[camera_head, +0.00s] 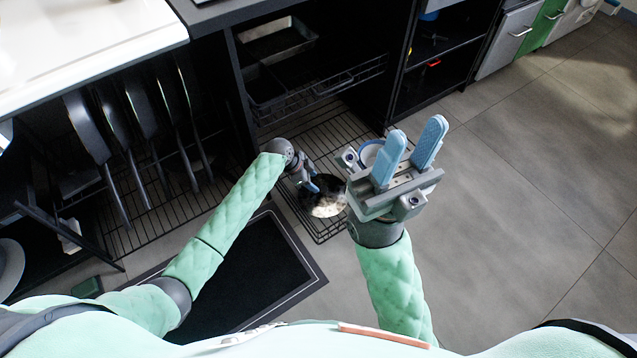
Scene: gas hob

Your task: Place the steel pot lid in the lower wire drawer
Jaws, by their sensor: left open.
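The steel pot lid (325,205) is a shiny round piece that lies at the front end of the lower wire drawer (318,232), inside its wire rim. The drawer is pulled out over the floor. My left gripper (311,184) is open, with blue fingertips at the lid's upper left edge. I cannot tell whether they touch it. My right gripper (410,150) is open and empty, raised to the right of the drawer, with its two blue fingers apart. It hides part of the drawer's right side.
An upper wire basket (320,88) with trays sits inside the cabinet. A rack of dark upright pans (130,135) stands at the left. A black mat (255,280) lies on the floor. Open shelves (430,75) stand at the back right. The tiled floor (520,190) at the right is clear.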

